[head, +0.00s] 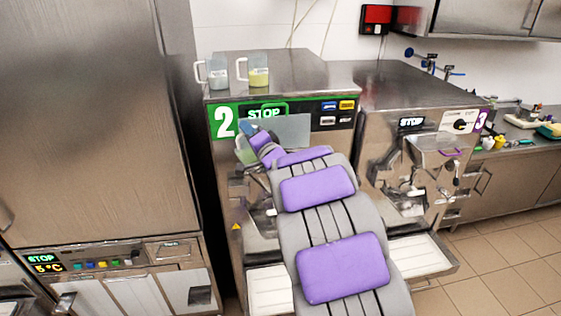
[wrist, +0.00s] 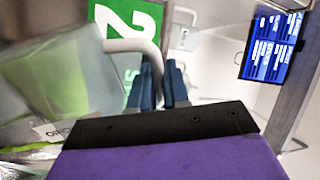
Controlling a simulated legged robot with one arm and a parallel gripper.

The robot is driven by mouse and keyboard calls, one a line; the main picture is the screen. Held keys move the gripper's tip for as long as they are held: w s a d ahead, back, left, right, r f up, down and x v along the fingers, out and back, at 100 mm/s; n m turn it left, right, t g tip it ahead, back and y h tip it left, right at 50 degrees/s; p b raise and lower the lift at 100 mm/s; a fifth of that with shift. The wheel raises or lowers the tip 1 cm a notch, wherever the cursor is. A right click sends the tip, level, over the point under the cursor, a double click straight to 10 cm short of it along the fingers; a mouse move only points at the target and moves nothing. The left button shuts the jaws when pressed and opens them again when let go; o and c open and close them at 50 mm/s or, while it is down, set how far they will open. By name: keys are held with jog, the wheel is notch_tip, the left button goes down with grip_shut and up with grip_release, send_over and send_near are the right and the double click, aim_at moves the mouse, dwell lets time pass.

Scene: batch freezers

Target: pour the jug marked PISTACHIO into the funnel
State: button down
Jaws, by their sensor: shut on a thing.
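My gripper (wrist: 164,88) is shut on the pale handle (wrist: 140,46) of a clear jug (wrist: 60,75) with green contents. The jug is strongly tilted in the wrist view. Part of a label (wrist: 52,130) shows on it, but I cannot read its full word. In the head view my gripper (head: 250,129) and the held jug (head: 245,152) are in front of machine 2, left of its clear panel, partly hidden by my arm. I cannot clearly make out the funnel of machine 2; my arm covers that area. Shiny metal (wrist: 22,160) shows below the jug in the wrist view.
Two other jugs, one pale (head: 217,75) and one yellow (head: 259,77), stand on top of machine 2 (head: 300,75). Machine 3 (head: 405,125) is close on the right. A tall steel cabinet (head: 90,120) stands on the left. Open tiled floor (head: 500,260) lies at right.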

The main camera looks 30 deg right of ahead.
jog(key=shift+a, duration=0.3)
jog(key=shift+a, duration=0.3)
jog(key=shift+w+d+m, duration=0.1)
jog(key=shift+d+m, duration=0.4)
jog(key=shift+d, duration=0.5)
jog(key=shift+d+p, duration=0.25)
jog(key=shift+p, duration=0.3)
jog(key=shift+a+m+p, duration=0.3)
jog(key=shift+p, duration=0.1)
jog(key=shift+w+d+f+m+h+p, duration=0.15)
jog(key=shift+d+m+p, duration=0.15)
jog(key=shift+d+p, duration=0.45)
jog(key=shift+s+d+f+m+h+p, duration=0.15)
jog(key=shift+d+m+p, duration=0.15)
jog(key=shift+d+p, duration=0.35)
jog(key=shift+a+r+m+p, duration=0.2)
jog(key=shift+a+m+p, duration=0.1)
jog(key=shift+a+p, duration=0.1)
jog(key=shift+d+r+m+p, duration=0.2)
jog(key=shift+d+m+p, duration=0.3)
jog(key=shift+d+p, duration=0.5)
jog(key=shift+p, duration=0.35)
